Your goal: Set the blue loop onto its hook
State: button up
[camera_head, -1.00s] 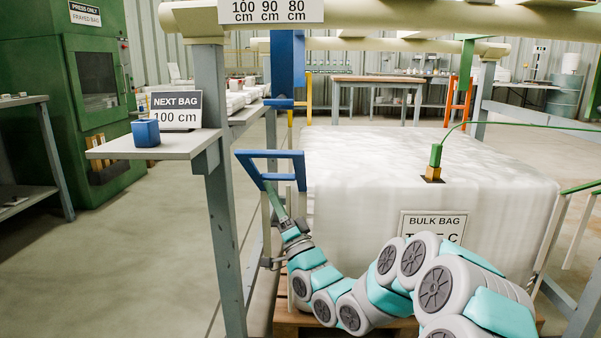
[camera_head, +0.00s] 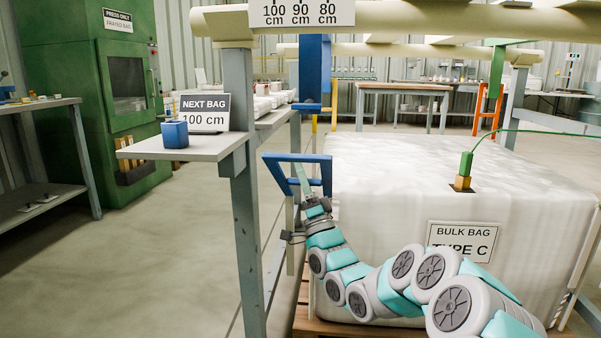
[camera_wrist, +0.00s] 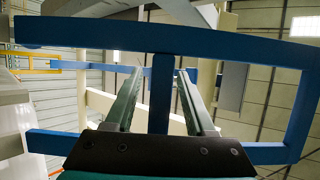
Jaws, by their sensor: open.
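The blue loop (camera_head: 298,158) is a stiff, trapezoid-like frame beside the bulk bag's near left corner; it also spans the wrist view (camera_wrist: 235,45). The hook (camera_head: 313,70) is a blue upright post hanging from the beam, with a short foot at its bottom. The loop sits below that foot in the head view, with a visible gap. My gripper (camera_wrist: 160,78) is open, its two fingers pointing up on either side of the loop's middle bar. A gap shows beside each finger. What holds the loop up is unclear.
A size sign (camera_head: 301,12) hangs above.

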jog(key=shift+c, duration=0.2)
grip_shut()
dwell(0.4)
jog(key=shift+w, duration=0.1)
dwell(0.9)
